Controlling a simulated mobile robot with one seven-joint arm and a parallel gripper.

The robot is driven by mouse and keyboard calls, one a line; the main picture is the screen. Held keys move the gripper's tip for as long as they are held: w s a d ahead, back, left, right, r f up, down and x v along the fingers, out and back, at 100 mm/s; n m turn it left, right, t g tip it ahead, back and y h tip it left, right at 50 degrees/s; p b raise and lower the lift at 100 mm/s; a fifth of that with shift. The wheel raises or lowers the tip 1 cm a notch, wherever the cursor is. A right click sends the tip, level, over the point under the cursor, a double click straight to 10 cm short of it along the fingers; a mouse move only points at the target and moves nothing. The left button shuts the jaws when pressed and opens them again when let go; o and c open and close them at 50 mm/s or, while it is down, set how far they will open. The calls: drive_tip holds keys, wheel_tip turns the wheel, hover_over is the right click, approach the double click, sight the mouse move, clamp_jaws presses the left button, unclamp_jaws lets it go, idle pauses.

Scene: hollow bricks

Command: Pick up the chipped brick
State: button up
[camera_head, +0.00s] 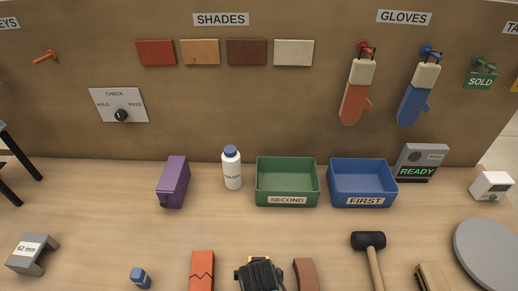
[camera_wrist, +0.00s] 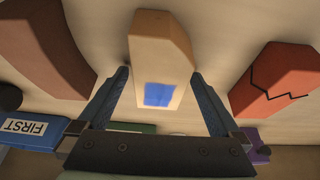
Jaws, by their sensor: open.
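My gripper (camera_wrist: 160,76) is open. In the wrist view its two fingers stand apart on either side of a tan brick (camera_wrist: 155,40) with a blue patch on its end. One far corner of this brick looks cut away. I cannot tell whether the fingers touch it. In the head view my gripper (camera_head: 258,273) covers this brick. An orange-red brick (camera_head: 202,271) with a dark jagged crack line lies to its left; it is at the right in the wrist view (camera_wrist: 272,80). A brown, curved brick (camera_head: 305,275) lies to its right; it is at the left in the wrist view (camera_wrist: 45,50).
Behind stand a green SECOND bin (camera_head: 287,183), a blue FIRST bin (camera_head: 362,184), a white bottle (camera_head: 232,168) and a purple block (camera_head: 172,182). A black-headed mallet (camera_head: 369,241) lies right of the bricks. A small blue item (camera_head: 140,278) lies left. Bare bench separates bricks and bins.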

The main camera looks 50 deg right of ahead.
clamp_jaws()
drive_tip(key=shift+r, duration=0.1)
idle(0.3)
